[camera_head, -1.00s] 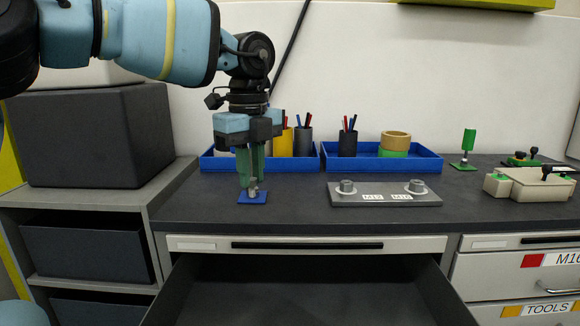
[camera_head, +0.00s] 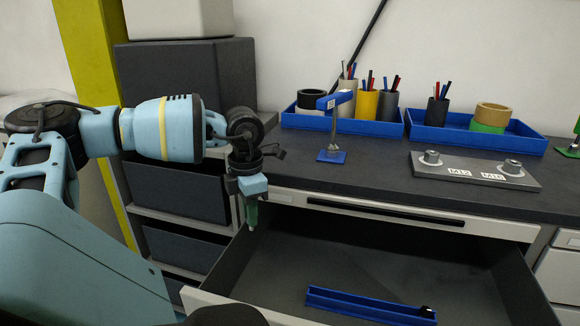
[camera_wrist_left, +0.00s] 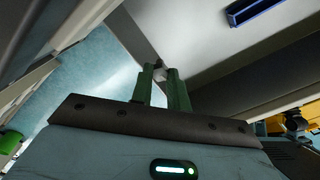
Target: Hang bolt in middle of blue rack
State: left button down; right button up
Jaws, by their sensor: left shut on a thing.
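My left gripper (camera_head: 252,222) points down over the left side of the open drawer, with its green fingers close together. In the left wrist view, the fingers (camera_wrist_left: 165,78) are shut on a small grey piece, the bolt (camera_wrist_left: 157,70), mostly hidden between the tips. A long blue rack (camera_head: 350,302) lies low in the drawer, right of and apart from the gripper, with a small black piece (camera_head: 427,311) at its right end. The rack also shows at the top of the left wrist view (camera_wrist_left: 258,8). My right gripper is out of view.
The drawer (camera_head: 400,255) is otherwise bare. On the dark worktop stand a blue stand (camera_head: 331,157) with a metal post, a grey plate (camera_head: 470,174) with two round fittings, and blue trays (camera_head: 470,139) with pens and tape rolls. Dark bins (camera_head: 180,190) sit at the left.

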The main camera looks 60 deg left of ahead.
pick_arm(q)
jog(key=w+d+f+m, duration=0.3)
jog(key=d+f+m, duration=0.1)
jog(key=d+m, duration=0.4)
jog(key=w+d+f+m, duration=0.3)
jog(key=d+m, duration=0.4)
jog(key=w+d+r+m, duration=0.1)
jog(key=d+m, duration=0.7)
jog(key=m, duration=0.1)
jog(key=w+d+r+m, duration=0.1)
jog(key=w+d+m, duration=0.1)
jog(key=d+m, duration=0.6)
jog(key=m, duration=0.2)
jog(key=shift+w+d+m, duration=0.25)
jog(key=shift+d+m, duration=0.05)
jog(key=shift+d, duration=0.1)
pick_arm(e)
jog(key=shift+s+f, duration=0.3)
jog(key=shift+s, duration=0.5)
